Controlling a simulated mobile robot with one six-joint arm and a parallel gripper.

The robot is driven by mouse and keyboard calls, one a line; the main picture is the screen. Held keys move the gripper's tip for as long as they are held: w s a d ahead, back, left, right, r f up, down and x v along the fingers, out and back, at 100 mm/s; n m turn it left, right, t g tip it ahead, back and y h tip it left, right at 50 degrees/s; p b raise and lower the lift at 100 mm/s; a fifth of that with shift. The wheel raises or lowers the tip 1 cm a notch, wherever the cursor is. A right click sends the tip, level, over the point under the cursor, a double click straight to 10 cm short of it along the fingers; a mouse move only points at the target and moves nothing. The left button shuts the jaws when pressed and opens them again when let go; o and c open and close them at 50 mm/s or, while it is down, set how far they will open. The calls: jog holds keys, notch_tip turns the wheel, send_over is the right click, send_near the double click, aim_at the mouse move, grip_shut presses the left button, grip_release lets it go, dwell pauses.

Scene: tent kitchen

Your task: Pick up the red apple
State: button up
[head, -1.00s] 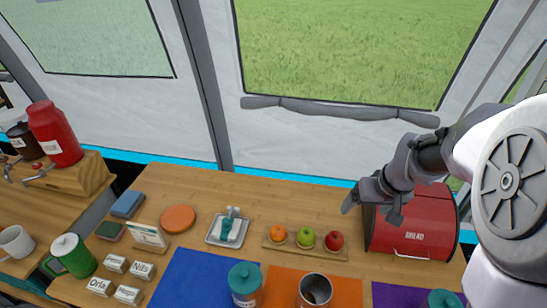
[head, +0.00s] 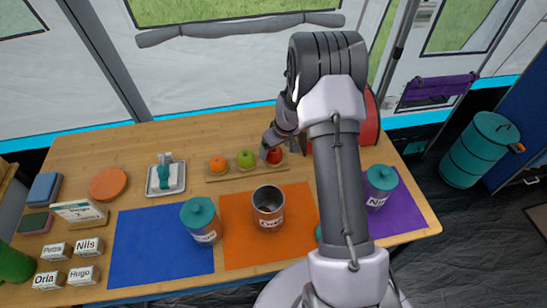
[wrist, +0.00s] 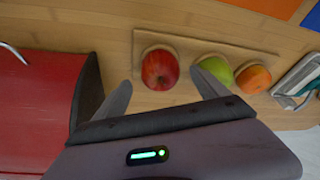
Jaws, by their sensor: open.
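The red apple (wrist: 160,70) sits at one end of a low wooden board (wrist: 196,48) on the table. In the head view the red apple (head: 274,156) is partly covered by my gripper (head: 268,147), which reaches over it from the right. In the wrist view my gripper (wrist: 162,92) is open, with one finger on each side of the apple in the picture. The apple is not held. I cannot tell the exact height of the fingers above it.
A green apple (wrist: 217,70) and an orange (wrist: 253,78) stand beside the red apple on the same board. The right finger overlaps the green apple in the wrist view. A red bread box (wrist: 40,105) stands close on the left there.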

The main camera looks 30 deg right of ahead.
aim_at(275, 151)
jog(key=x, duration=0.3)
jog(key=shift+f+b, duration=0.15)
jog(key=shift+b, duration=0.25)
jog(key=shift+s, duration=0.1)
jog(key=shift+c, duration=0.2)
jog(key=c, duration=1.5)
jog(key=shift+r, duration=0.25)
